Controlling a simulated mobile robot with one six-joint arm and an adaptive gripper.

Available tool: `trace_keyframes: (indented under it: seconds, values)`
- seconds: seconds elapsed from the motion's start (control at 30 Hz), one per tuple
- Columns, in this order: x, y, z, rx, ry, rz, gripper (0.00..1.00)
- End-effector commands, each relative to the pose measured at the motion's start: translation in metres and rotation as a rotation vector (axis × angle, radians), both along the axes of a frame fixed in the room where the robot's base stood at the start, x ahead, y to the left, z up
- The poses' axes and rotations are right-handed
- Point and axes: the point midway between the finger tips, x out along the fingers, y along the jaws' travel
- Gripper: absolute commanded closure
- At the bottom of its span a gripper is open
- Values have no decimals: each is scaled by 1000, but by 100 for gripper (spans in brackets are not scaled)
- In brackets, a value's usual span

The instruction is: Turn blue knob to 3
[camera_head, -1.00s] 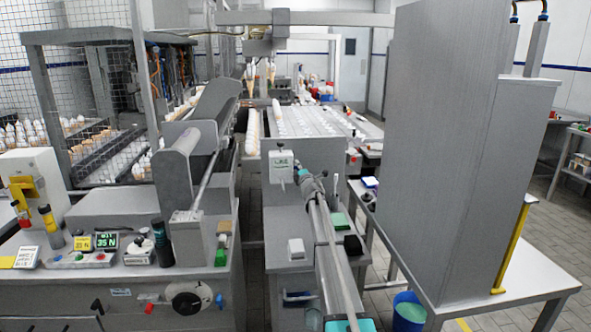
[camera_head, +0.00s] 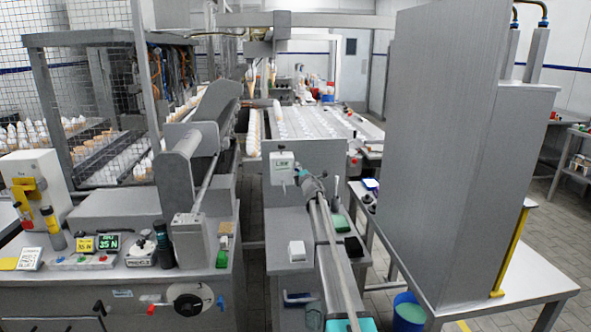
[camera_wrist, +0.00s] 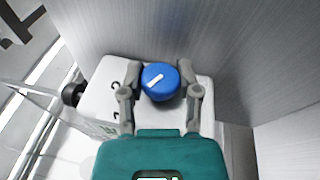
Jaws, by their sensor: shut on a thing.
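The blue knob (camera_wrist: 160,83) sits on a white box (camera_wrist: 99,93) in the wrist view. A short white pointer line runs slanted across its face, from lower left to upper right. Dark markings, one like a 2, show on the box left of the knob, partly behind a finger. My gripper (camera_wrist: 162,88) is shut on the knob, one grey finger at each side. In the head view my gripper (camera_head: 301,174) is at the small white box (camera_head: 283,160) on a grey panel. The knob cannot be made out there.
A grey panel (camera_head: 325,160) stands behind the white box. A large grey cabinet (camera_head: 440,150) fills the right side. A control desk (camera_head: 130,266) with buttons and displays is at the left. A blue bucket (camera_head: 408,312) stands on the floor at lower right.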

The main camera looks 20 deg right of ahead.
Motion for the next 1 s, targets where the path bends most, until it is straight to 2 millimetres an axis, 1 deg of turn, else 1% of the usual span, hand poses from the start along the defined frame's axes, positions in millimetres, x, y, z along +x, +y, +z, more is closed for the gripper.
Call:
trace_keyframes:
  seconds: [0.03,1.0]
  values:
    - [1,-4,3,4,12,-6,100]
    - [1,-8,4,71,237,-11,100]
